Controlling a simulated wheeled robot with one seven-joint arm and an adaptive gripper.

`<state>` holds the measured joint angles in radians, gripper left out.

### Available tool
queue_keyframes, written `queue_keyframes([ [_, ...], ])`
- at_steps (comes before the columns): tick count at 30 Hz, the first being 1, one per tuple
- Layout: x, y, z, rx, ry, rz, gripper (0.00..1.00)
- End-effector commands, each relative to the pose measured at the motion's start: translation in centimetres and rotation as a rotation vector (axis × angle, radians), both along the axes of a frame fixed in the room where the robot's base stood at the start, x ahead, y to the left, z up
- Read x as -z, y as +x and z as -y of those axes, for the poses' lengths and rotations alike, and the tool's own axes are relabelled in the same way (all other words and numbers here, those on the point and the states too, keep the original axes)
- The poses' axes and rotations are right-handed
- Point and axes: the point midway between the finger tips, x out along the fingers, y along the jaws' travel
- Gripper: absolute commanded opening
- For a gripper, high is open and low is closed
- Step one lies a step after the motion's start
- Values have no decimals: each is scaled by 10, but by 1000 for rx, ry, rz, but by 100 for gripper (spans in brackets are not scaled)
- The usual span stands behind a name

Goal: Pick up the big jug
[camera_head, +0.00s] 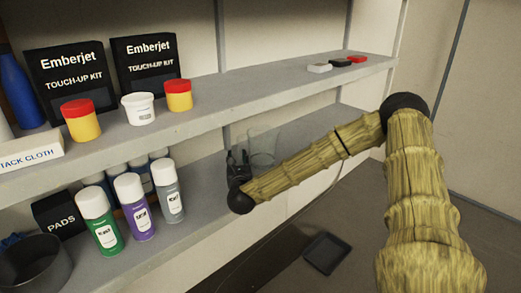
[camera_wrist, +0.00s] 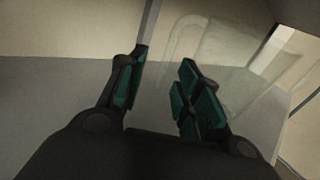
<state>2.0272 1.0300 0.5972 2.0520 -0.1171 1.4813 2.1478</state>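The big jug (camera_head: 263,147) is clear, see-through plastic or glass. It stands upright on the lower shelf toward its right part, just beyond my gripper (camera_head: 238,160). In the wrist view the jug (camera_wrist: 240,60) fills the upper right, with its handle (camera_wrist: 182,32) on its left side. My gripper (camera_wrist: 165,62) is open, with teal pads facing each other and a gap between them. The handle's lower part is close to the fingertips, near the right finger. I cannot tell whether it lies between the fingers or beyond them. The gripper is not closed on anything.
The upper shelf (camera_head: 215,97) runs above my gripper and carries touch-up kits and small pots. Spray cans (camera_head: 135,207) and a dark round pan (camera_head: 33,265) stand at the left on the lower shelf. A dark flat tray (camera_head: 326,253) lies on the floor.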

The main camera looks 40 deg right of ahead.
Motion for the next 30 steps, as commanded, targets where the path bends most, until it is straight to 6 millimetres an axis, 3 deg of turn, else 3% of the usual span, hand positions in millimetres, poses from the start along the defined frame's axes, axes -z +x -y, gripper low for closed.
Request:
queue_keyframes([
  [16, -1, 41, 33, 4, -1, 0, 34],
  [26, 0, 45, 36, 4, 0, 0, 34],
  [30, 0, 45, 36, 4, 0, 0, 8],
])
